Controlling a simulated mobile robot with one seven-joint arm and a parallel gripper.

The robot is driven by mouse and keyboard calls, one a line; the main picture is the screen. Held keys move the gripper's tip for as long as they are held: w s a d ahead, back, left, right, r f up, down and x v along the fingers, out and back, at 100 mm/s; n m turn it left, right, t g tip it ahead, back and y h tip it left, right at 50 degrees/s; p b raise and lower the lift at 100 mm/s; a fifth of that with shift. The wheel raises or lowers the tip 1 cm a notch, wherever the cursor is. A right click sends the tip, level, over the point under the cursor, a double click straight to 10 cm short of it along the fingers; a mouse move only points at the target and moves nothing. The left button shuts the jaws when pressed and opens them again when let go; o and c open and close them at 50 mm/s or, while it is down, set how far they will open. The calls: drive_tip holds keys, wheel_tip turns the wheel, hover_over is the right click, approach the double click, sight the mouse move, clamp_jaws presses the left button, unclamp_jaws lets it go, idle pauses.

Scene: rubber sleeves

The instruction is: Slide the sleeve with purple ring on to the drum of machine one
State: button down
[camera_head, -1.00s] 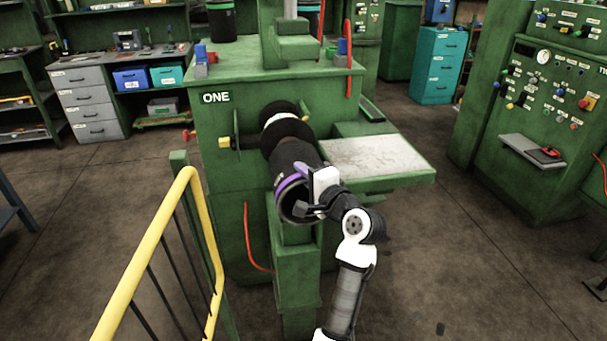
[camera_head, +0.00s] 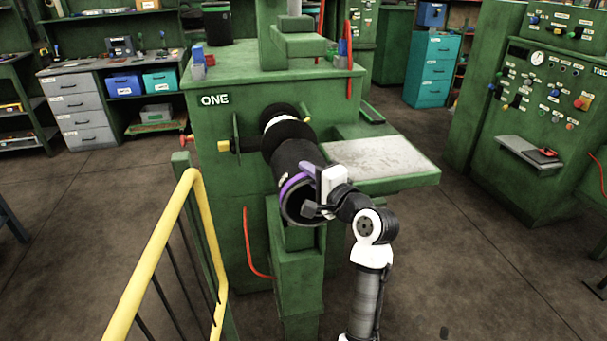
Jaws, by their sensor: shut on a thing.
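The black sleeve with the purple ring (camera_head: 294,187) is in the middle of the head view, in front of the green machine marked ONE (camera_head: 225,130). My gripper (camera_head: 322,195) is shut on the sleeve's near end, at its right rim by the purple ring. The sleeve lies roughly level, its open near end facing me. Its far end is close to the drum (camera_head: 283,128) of machine one, which shows a black flange and a pale band. The sleeve lines up with the drum and appears to meet or overlap it. I cannot tell how far it is around the drum.
A yellow handrail (camera_head: 160,245) stands at the left front. A metal-topped green table (camera_head: 385,160) juts out right of the sleeve. A green pedestal (camera_head: 297,265) is below the sleeve. Another green machine (camera_head: 540,120) stands at the right. Another black sleeve (camera_head: 217,24) stands on machine one.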

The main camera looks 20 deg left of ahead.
sight(295, 150)
idle(0.3)
drive_tip(key=shift+w+a, duration=0.1)
drive_tip(key=shift+w, duration=0.05)
drive_tip(key=shift+w+a+b, duration=0.35)
drive_tip(key=shift+w+a, duration=0.1)
drive_tip(key=shift+w, duration=0.2)
drive_tip(key=shift+w+a+b, duration=0.35)
drive_tip(key=shift+w+a, duration=0.1)
drive_tip(key=shift+w, duration=0.2)
drive_tip(key=shift+w+a+p, duration=0.15)
drive_tip(key=shift+w+a, duration=0.35)
drive_tip(key=shift+w, duration=0.25)
drive_tip(key=shift+w+a+p, duration=0.15)
drive_tip(key=shift+w+a, duration=0.3)
drive_tip(key=shift+w, duration=0.25)
drive_tip(key=shift+w+a+p, duration=0.15)
drive_tip(key=shift+w+a, duration=0.35)
drive_tip(key=shift+w, duration=0.25)
drive_tip(key=shift+f, duration=0.15)
drive_tip(key=shift+f+b, duration=0.4)
drive_tip(key=shift+f, duration=0.45)
drive_tip(key=shift+a+f, duration=0.1)
